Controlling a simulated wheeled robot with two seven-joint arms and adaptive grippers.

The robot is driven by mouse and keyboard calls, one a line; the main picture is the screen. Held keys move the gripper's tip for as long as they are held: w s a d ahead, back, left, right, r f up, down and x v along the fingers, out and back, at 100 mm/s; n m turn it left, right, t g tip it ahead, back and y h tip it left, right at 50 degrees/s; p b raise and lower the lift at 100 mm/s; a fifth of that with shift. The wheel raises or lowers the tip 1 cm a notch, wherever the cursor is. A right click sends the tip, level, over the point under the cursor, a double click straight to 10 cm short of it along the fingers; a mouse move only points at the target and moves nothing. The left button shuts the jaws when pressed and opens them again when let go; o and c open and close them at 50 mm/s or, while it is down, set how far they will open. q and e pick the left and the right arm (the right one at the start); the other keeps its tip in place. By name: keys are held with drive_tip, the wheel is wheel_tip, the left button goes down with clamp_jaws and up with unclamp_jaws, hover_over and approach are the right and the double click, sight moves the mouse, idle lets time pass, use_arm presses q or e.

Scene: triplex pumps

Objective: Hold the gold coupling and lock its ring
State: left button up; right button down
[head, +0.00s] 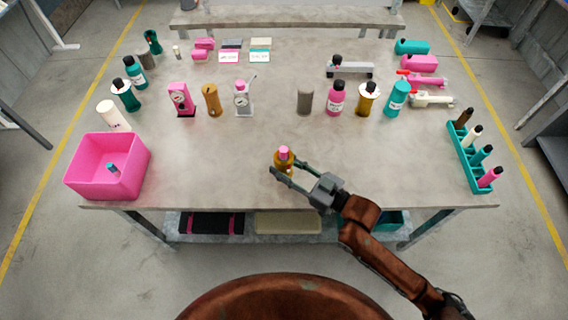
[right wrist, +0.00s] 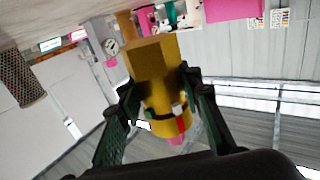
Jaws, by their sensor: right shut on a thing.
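The gold coupling (head: 284,163) stands near the front middle of the table in the head view, with a pink part on top. My right gripper (head: 289,170) is around it, its fingers closed on its sides. In the right wrist view the coupling (right wrist: 157,68) fills the middle between the two dark fingers of the gripper (right wrist: 160,105). A red mark, a small white piece and a pink end show on it there. Which part is the ring, and whether it is locked, I cannot tell. My left gripper does not show in either view.
A pink bin (head: 107,170) stands at the table's front left with a small teal item inside. A teal rack (head: 468,158) of bottles stands at the right edge. Bottles, gauges and cylinders stand farther back. The table around the coupling is clear.

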sight(284, 172)
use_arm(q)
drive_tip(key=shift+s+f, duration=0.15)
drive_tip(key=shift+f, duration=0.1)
use_arm(e)
drive_tip(key=shift+f, duration=0.55)
use_arm(q)
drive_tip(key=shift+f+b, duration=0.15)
drive_tip(key=shift+b, duration=0.3)
use_arm(e)
drive_tip(key=shift+f, duration=0.35)
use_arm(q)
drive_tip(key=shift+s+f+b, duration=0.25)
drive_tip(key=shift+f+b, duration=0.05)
use_arm(e)
drive_tip(key=shift+f, duration=0.65)
use_arm(q)
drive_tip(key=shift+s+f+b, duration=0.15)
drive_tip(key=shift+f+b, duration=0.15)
drive_tip(key=shift+b, duration=0.05)
use_arm(e)
drive_tip(key=shift+f, duration=0.75)
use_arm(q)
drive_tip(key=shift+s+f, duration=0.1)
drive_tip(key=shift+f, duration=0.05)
use_arm(e)
drive_tip(key=shift+f, duration=0.35)
drive_tip(key=shift+f, duration=0.1)
